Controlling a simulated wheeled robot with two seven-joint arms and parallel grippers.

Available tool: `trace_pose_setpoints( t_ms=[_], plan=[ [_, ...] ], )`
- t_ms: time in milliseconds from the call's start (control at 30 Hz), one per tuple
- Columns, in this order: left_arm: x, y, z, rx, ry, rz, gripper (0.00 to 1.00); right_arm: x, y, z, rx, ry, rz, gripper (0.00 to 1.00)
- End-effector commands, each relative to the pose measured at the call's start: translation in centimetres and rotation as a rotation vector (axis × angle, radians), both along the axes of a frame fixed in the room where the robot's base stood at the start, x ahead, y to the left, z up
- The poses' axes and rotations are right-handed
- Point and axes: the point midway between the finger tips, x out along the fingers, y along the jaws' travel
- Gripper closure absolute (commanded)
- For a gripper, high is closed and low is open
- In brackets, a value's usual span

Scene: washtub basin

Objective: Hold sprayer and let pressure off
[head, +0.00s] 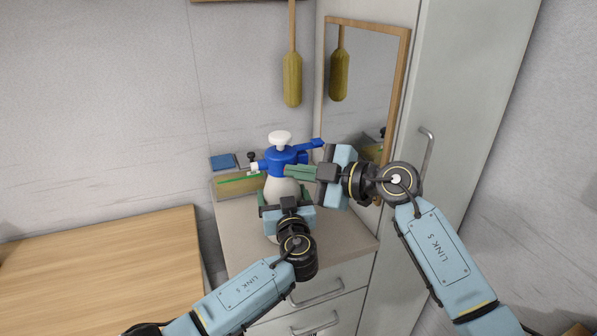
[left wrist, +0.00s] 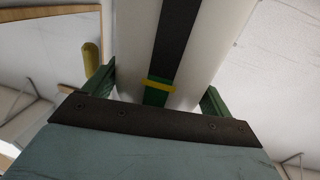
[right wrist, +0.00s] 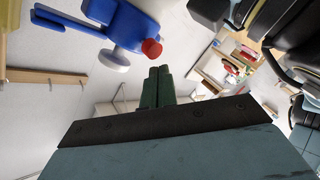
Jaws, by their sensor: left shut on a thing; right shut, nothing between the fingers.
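The sprayer stands upright on the counter in the head view, with a blue head (head: 280,161), a white top knob (head: 280,138) and a pale bottle (head: 283,188). My left gripper (head: 284,203) is shut around the bottle; its fingers flank the white bottle (left wrist: 201,45) with its dark strip in the left wrist view. My right gripper (head: 288,171) is shut and empty, reaching in from the right beside the blue head. In the right wrist view its closed green fingertips (right wrist: 160,70) are just below a small red button (right wrist: 151,47) on the head. Contact cannot be told.
A box (head: 232,188) with a blue sponge (head: 222,161) sits behind and left of the sprayer. A mirror (head: 367,85) and tall cabinet (head: 465,100) stand close on the right. A wooden tabletop (head: 100,265) at left is clear. A yellow paddle (head: 292,80) hangs above.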

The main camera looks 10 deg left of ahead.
Motion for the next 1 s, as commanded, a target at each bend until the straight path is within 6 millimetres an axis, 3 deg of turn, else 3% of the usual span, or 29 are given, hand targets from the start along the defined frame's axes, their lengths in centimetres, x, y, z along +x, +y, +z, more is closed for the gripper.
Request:
trace_pose_setpoints(
  t_ms=[300,1000],
  plan=[
    [0.0,0.0,-0.1,0.0,0.001,0.0,0.63,1.7,0.7,-0.6,-0.001,0.001,-0.002,1.0],
    [-0.1,-0.1,0.0,0.0,-0.001,0.001,0.63,2.0,0.3,-1.1,-0.009,0.005,-0.011,1.0]
  ],
)
